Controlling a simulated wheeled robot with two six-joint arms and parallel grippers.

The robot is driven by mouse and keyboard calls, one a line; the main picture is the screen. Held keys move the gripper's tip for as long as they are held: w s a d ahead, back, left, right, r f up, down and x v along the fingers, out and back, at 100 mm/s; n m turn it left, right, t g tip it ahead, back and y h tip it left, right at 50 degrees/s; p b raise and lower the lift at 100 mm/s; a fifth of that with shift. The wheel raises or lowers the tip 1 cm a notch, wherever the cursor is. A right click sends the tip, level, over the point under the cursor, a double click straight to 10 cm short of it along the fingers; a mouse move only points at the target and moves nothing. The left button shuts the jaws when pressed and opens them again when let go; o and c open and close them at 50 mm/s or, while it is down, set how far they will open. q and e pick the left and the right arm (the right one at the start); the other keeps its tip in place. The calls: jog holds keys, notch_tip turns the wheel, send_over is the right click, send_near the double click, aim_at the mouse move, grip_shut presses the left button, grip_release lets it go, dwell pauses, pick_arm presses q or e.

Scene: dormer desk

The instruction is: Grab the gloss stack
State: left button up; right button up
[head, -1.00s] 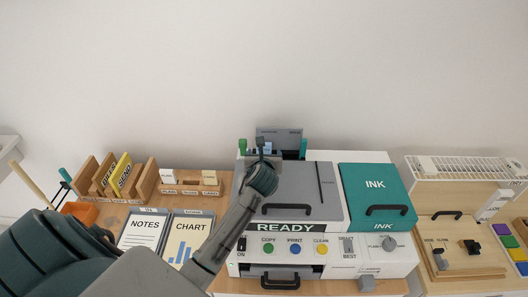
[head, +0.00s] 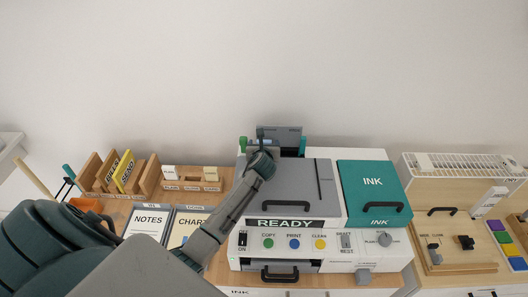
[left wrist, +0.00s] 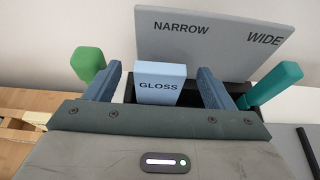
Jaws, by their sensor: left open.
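The gloss stack is a light blue block labelled GLOSS (left wrist: 160,84) in the left wrist view. It stands upright in the dark feed slot at the back of the printer. My left gripper (left wrist: 160,90) is open, with one finger on each side of the stack. A gap shows on the left of the stack and a wider one on the right, so the fingers do not appear to grip it. In the head view my left gripper (head: 264,138) is over the feed slot and hides most of the stack. My right gripper is not in view.
Behind the stack stands a grey panel (left wrist: 215,35) marked NARROW and WIDE. A green guide (left wrist: 88,64) and a teal guide (left wrist: 276,84) flank the slot. The printer (head: 295,190) reads READY; its teal INK lid (head: 372,185) is to the right. Wooden holders (head: 120,175) stand left.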

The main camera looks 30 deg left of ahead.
pick_arm(q)
jog(key=c, duration=1.3)
jog(key=shift+r, duration=0.2)
